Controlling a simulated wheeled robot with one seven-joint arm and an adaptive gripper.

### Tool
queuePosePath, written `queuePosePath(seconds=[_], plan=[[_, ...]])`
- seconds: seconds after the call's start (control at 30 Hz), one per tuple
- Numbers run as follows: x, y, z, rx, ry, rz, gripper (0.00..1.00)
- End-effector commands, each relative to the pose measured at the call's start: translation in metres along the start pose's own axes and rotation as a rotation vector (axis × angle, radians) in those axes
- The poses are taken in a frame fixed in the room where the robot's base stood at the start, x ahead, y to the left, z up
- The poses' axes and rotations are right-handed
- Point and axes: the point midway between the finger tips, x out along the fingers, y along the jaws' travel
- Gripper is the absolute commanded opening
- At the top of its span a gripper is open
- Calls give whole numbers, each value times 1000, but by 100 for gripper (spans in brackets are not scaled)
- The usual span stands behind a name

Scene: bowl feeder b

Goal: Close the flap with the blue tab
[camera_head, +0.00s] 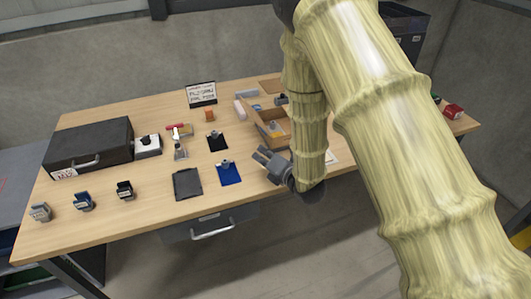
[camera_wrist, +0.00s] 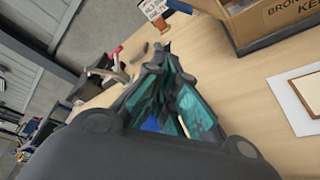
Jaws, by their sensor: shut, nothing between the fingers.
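My gripper (camera_head: 264,156) is shut and empty, above the table to the right of a blue mat. In the wrist view its fingers (camera_wrist: 160,70) have teal pads, and a blue patch shows between them lower down. The blue mat (camera_head: 231,178) lies flat with a small grey piece at its back edge. At the left front stand several small clip-like devices: a grey one (camera_head: 41,212), one with blue on it (camera_head: 84,203) and a black one (camera_head: 125,190). I cannot tell for sure which thing is the flap with the blue tab, or its state.
A black case (camera_head: 88,142) stands at the back left. A dark tray (camera_head: 187,184) and a black mat (camera_head: 217,143) lie mid-table. A cardboard box (camera_wrist: 295,15) stands behind my gripper. A sign (camera_head: 201,94) is at the back.

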Motion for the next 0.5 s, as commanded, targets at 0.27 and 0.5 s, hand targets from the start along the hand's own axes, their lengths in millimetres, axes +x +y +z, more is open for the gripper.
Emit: queuePosePath(seconds=[0.27, 0.5], plan=[[46, 2, 1, 2, 1, 1, 0], [55, 4, 20, 2, -1, 0, 0]])
